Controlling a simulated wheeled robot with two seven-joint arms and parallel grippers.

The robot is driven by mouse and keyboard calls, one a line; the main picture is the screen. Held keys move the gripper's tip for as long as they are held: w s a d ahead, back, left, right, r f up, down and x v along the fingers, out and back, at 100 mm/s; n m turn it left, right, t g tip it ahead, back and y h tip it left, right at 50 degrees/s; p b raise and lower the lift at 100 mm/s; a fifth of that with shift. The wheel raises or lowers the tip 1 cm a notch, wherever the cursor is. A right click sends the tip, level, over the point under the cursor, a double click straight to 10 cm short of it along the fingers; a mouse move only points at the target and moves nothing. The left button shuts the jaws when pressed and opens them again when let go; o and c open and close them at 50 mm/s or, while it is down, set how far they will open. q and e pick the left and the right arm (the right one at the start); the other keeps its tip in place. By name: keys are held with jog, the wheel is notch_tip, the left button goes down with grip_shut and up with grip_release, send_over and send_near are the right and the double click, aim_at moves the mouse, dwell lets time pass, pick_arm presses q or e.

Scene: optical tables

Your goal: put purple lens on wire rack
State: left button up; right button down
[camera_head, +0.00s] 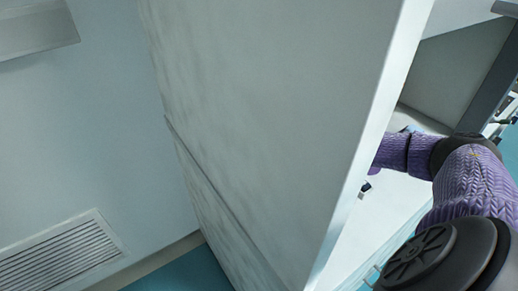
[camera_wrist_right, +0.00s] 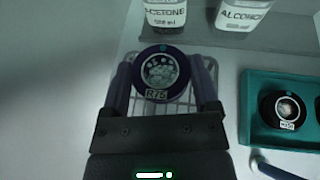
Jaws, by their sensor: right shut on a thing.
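The purple lens (camera_wrist_right: 147,91), a dark purple ring with a speckled face and a label reading R75, is between the fingers of my right gripper (camera_wrist_right: 162,82) in the right wrist view. The gripper is shut on it. The wire rack (camera_wrist_right: 187,54) shows as thin metal wires behind and below the lens, partly hidden by it and by the gripper. I cannot tell whether the lens touches the rack. In the head view my right arm reaches behind a large pale panel, which hides most of the gripper. My left gripper is out of view.
An acetone bottle (camera_wrist_right: 166,14) and an alcohol bottle (camera_wrist_right: 243,12) stand behind the rack. A teal tray (camera_wrist_right: 247,105) at right holds another round dark lens (camera_wrist_right: 284,108). A blue-handled tool (camera_wrist_right: 273,169) lies below it. The pale panel (camera_head: 270,110) stands close beside my right arm.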

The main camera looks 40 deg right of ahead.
notch_tip(320, 180, down, 4)
jog(key=shift+r+b, duration=0.2)
jog(key=shift+b, duration=0.3)
jog(key=shift+c, duration=1.4)
grip_release()
jog(key=shift+o, duration=1.4)
jog(key=shift+s+r, duration=0.1)
jog(key=shift+p+v, duration=0.4)
jog(key=shift+v, duration=0.6)
pick_arm(q)
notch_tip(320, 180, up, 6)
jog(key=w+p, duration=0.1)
jog(key=p, duration=0.6)
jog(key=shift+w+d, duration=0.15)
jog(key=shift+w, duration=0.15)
pick_arm(e)
jog(key=v, duration=0.9)
jog(key=shift+s+r, duration=0.15)
jog(key=shift+s, duration=0.25)
